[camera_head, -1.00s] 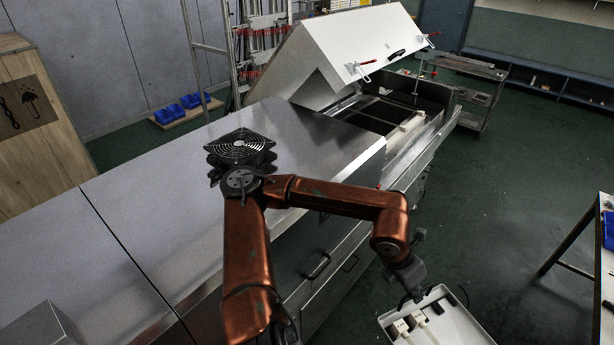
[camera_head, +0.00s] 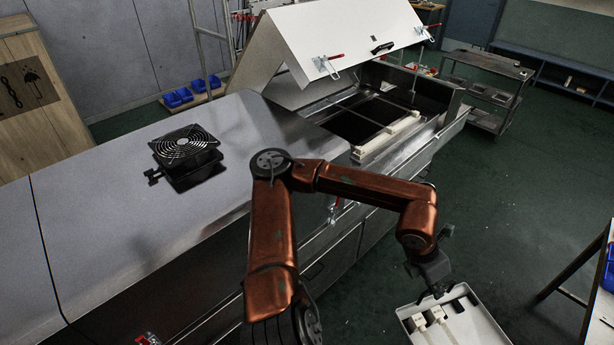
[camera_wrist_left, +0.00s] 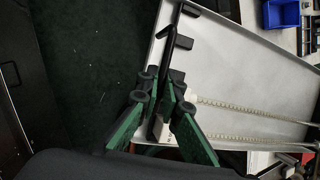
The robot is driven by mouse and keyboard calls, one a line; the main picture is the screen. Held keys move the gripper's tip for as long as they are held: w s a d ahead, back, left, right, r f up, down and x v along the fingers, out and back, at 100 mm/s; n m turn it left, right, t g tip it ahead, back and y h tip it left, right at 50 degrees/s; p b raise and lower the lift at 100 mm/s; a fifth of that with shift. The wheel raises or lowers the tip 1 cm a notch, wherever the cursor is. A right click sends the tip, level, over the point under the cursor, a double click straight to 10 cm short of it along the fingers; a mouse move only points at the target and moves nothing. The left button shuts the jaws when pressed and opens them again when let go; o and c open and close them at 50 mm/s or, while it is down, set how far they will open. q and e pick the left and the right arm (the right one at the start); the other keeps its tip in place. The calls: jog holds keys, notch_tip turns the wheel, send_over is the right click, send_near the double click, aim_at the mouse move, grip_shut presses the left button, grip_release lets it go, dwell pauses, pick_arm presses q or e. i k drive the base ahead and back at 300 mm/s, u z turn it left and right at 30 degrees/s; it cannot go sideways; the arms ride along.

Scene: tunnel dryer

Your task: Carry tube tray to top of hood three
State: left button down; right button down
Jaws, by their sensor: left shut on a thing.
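The tube tray (camera_head: 478,335) is a shallow white tray at the bottom right of the head view, partly cut off by the frame edge. Pale fittings with tubes lie in it. In the left wrist view the green-sided fingers (camera_wrist_left: 165,112) close at the edge of the tray (camera_wrist_left: 222,62). The dryer has a flat grey hood top (camera_head: 105,215) and a raised white hood (camera_head: 345,35); I see no numbers on them. My right gripper is out of view.
A black fan (camera_head: 186,155) sits on the grey hood top. The open bay (camera_head: 375,115) lies under the raised hood. A metal cart (camera_head: 487,85) stands behind it, and a table (camera_head: 600,290) is at the right edge. Green floor (camera_head: 500,200) lies clear between.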

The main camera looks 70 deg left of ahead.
aim_at(220, 186)
jog(key=i, duration=1.25)
jog(key=u, duration=4)
jog(key=i, duration=0.25)
jog(key=z, duration=0.15)
